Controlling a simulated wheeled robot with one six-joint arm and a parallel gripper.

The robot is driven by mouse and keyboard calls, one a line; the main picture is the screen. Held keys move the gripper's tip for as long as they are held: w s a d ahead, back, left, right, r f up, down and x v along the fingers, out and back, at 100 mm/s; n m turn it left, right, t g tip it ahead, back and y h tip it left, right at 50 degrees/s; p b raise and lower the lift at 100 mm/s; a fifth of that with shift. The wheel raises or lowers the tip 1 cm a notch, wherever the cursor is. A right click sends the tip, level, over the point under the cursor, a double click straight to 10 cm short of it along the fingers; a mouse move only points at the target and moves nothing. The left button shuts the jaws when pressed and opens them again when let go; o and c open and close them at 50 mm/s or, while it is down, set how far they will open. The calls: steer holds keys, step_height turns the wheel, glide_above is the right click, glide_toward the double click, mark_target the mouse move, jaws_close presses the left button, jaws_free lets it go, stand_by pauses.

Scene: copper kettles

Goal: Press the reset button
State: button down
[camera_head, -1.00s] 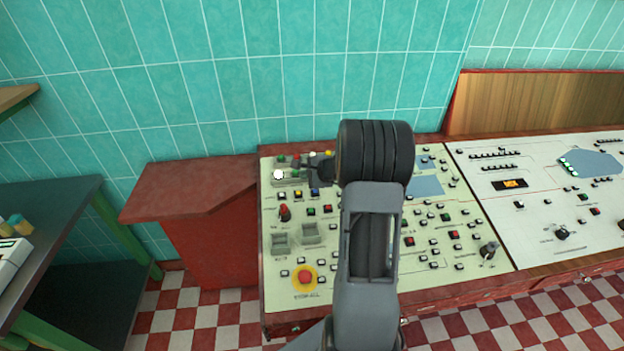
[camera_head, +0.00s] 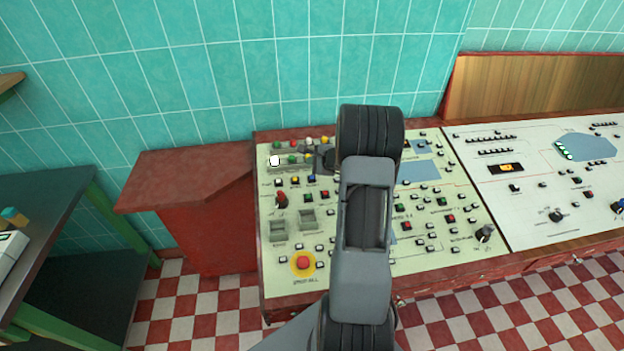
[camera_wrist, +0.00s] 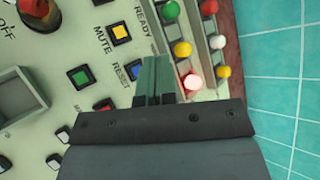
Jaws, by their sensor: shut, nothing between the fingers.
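The blue button labelled RESET (camera_wrist: 137,70) is on the pale control panel in the wrist view. In the head view the blue button (camera_head: 312,180) sits in a row beside a yellow one. My gripper (camera_wrist: 154,68) is shut and empty; its green-grey fingers are just right of the blue button in the wrist view, partly overlapping its edge. Whether they touch the panel cannot be told. In the head view my gripper (camera_head: 320,156) is small and dark beyond the arm, which hides part of the panel.
The yellow MUTE button (camera_wrist: 120,32) and a green button (camera_wrist: 79,76) are near. Coloured lamps, one glowing red (camera_wrist: 192,82), stand in strips to the right in the wrist view. A large red STOP ALL button (camera_head: 303,263) is at the panel's front left. A tiled wall is behind.

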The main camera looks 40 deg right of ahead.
steer(key=b, duration=0.2)
glide_above(312, 180)
steer(key=f, duration=0.4)
steer(key=shift+s+a+f, duration=0.2)
steer(key=shift+s+f, duration=0.05)
steer(key=shift+f, duration=0.1)
steer(key=shift+w+d+f+b, duration=0.1)
steer(key=shift+w+f+b, duration=0.05)
steer(key=shift+f+b, duration=0.65)
steer(key=shift+w+f+b, duration=0.1)
steer(key=shift+f+b, duration=0.55)
steer(key=shift+b, duration=0.75)
stand_by(1.3)
steer(key=shift+r, duration=0.2)
stand_by(0.3)
steer(key=shift+r, duration=0.55)
steer(key=r+p, duration=0.1)
steer(key=r, duration=0.1)
steer(key=s+r+p, duration=0.1)
steer(key=r, duration=0.2)
steer(key=shift+a+p, duration=0.2)
steer(key=shift+p, duration=0.15)
steer(key=shift+a, duration=0.1)
stand_by(0.7)
